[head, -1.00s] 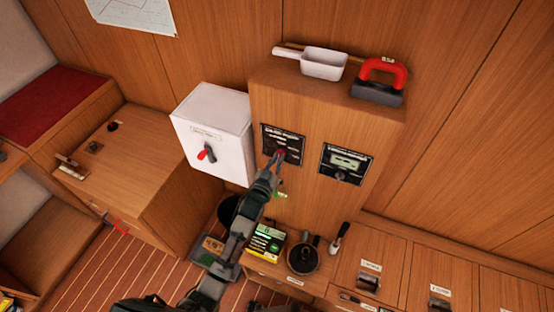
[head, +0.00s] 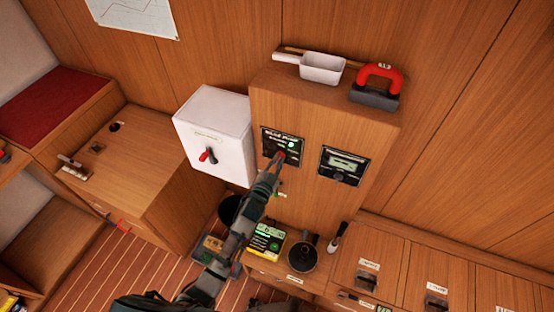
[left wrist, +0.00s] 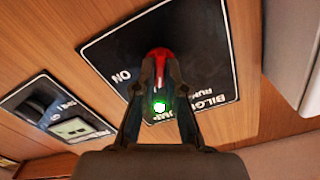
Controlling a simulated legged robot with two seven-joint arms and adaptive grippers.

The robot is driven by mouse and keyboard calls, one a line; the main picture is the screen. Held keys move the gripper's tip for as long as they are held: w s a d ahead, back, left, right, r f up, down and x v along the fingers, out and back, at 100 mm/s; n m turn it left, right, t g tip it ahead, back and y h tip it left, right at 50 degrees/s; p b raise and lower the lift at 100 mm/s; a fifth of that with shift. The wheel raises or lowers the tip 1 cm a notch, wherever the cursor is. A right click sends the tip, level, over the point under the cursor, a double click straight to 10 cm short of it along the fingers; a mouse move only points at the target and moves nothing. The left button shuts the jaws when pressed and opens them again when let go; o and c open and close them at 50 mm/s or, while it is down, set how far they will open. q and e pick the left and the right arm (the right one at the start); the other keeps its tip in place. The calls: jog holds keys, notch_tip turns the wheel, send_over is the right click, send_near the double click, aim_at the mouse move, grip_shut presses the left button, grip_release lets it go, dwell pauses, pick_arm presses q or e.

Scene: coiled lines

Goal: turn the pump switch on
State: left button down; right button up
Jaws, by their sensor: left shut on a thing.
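The pump switch panel (head: 270,138) is a black plate on the front of the wooden cabinet. Its red switch handle (left wrist: 159,54) shows in the left wrist view, with "ON" lettered beside it and "BILGE" on the plate. My left gripper (left wrist: 160,78) is shut on the red handle, one finger on each side. In the head view the gripper (head: 277,163) reaches up to the panel and hides part of the handle. A green lamp (left wrist: 159,106) is lit on the panel and shows between the fingers. My right gripper is not in view.
A white box (head: 217,130) with a red-and-black switch stands left of the panel. A second panel (head: 343,165) with a small display is to the right. A white scoop (head: 323,68) and a red-handled tool (head: 379,85) lie on top of the cabinet.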

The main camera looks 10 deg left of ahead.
pick_arm(q)
jog(key=m+p, duration=0.1)
jog(key=m, duration=0.2)
jog(key=shift+r+m, duration=0.15)
jog(key=shift+m, duration=0.25)
jog(key=m, duration=0.4)
jog(key=shift+d+m+p, duration=0.1)
jog(key=shift+m+p, duration=0.2)
jog(key=m, duration=0.4)
jog(key=shift+f, duration=0.35)
jog(key=shift+s+f, duration=0.1)
jog(key=c, duration=1.4)
grip_release()
jog(key=shift+o, duration=0.8)
jog(key=shift+d, duration=0.15)
